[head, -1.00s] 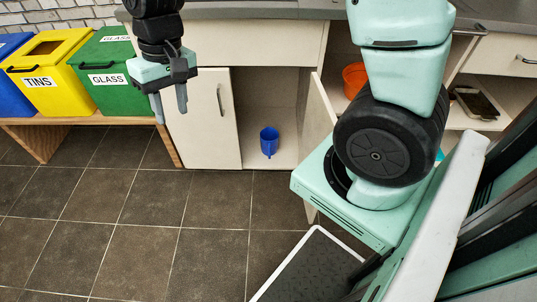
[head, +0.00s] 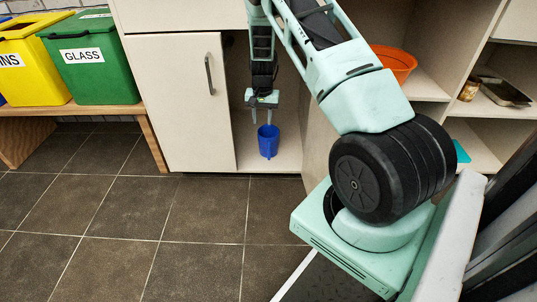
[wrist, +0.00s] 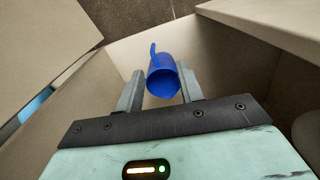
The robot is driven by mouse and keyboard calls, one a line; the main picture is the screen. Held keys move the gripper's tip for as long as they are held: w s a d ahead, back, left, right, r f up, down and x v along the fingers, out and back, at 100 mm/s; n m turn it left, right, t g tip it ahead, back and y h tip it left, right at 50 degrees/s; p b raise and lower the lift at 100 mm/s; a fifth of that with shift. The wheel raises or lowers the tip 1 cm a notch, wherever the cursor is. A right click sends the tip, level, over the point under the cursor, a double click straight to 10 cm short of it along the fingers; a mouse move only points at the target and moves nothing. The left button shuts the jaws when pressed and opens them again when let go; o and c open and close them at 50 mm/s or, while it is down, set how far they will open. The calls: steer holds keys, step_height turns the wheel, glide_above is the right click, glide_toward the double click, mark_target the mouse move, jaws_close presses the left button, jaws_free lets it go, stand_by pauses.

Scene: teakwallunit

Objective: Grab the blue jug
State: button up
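The blue jug (head: 268,142) stands upright on the floor of the open cabinet, near its front edge. In the wrist view the jug (wrist: 162,80) shows from above, with its handle toward the top of the picture. My gripper (head: 262,122) points down just above the jug in the head view. In the wrist view its two fingers (wrist: 160,88) are apart, one on each side of the jug. I cannot tell whether either finger touches it. The inside of the jug is dark blue.
An orange bowl (head: 395,62) sits on a shelf to the right. Green (head: 92,62) and yellow (head: 35,65) bins stand on a wooden bench at left.

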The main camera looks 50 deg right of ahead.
steer(key=d+f+m, duration=0.1)
steer(key=d+f, duration=0.2)
steer(key=f, duration=0.1)
steer(key=b, duration=0.6)
glide_above(269, 153)
step_height(269, 153, down, 10)
steer(key=shift+w+a+f, duration=0.1)
steer(key=shift+w+f, duration=0.05)
steer(key=shift+f, duration=0.05)
steer(key=f+b, duration=0.1)
steer(key=f, duration=0.1)
steer(key=f+b, duration=0.4)
steer(key=shift+d+f, duration=0.1)
steer(key=shift+d, duration=0.25)
jaws_close()
